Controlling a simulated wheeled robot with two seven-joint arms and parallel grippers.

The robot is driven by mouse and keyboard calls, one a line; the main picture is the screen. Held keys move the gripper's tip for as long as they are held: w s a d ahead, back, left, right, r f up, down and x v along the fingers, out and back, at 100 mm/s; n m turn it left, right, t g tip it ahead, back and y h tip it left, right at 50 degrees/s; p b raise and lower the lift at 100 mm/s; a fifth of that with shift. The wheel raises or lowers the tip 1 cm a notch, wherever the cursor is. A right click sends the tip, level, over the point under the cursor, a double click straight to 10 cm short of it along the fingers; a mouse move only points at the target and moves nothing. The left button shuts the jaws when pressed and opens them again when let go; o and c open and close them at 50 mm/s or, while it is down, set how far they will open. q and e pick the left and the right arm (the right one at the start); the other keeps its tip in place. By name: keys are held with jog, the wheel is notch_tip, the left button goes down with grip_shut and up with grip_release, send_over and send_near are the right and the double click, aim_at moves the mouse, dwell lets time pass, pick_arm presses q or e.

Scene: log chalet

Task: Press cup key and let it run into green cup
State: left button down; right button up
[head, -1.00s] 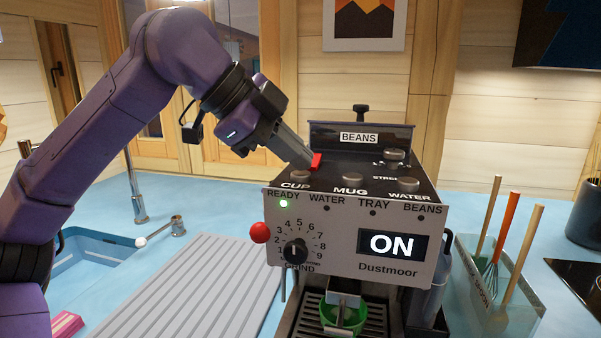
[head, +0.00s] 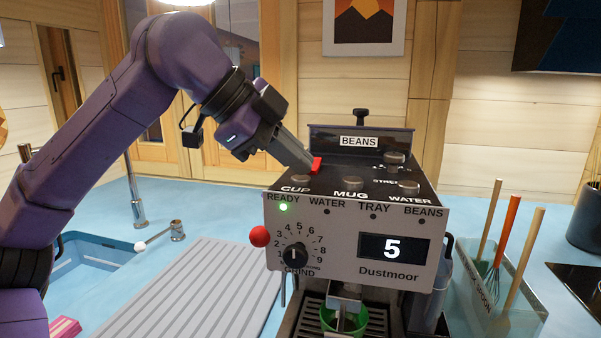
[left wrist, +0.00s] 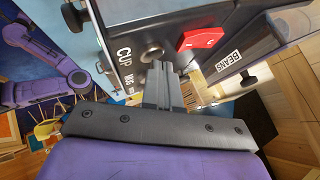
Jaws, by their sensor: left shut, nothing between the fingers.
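The coffee machine (head: 345,230) has a cup key (head: 301,178) on its top, above the word CUP; the key also shows in the left wrist view (left wrist: 152,54). My left gripper (head: 309,164) is shut and empty, its tips pointing down just behind the cup key. I cannot tell whether they touch it. My right gripper is not in view.
A mug key (head: 354,182) and a water key (head: 411,188) sit right of the cup key. A red tab (head: 316,164) is beside my fingertips. A ridged drainboard (head: 190,295) lies left, a utensil holder (head: 500,300) right.

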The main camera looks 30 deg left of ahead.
aim_at(294, 178)
pick_arm(q)
jog(key=shift+r+p, duration=0.35)
jog(key=shift+r, duration=0.45)
notch_tip(294, 178, up, 5)
jog(key=p, duration=0.3)
dwell(0.6)
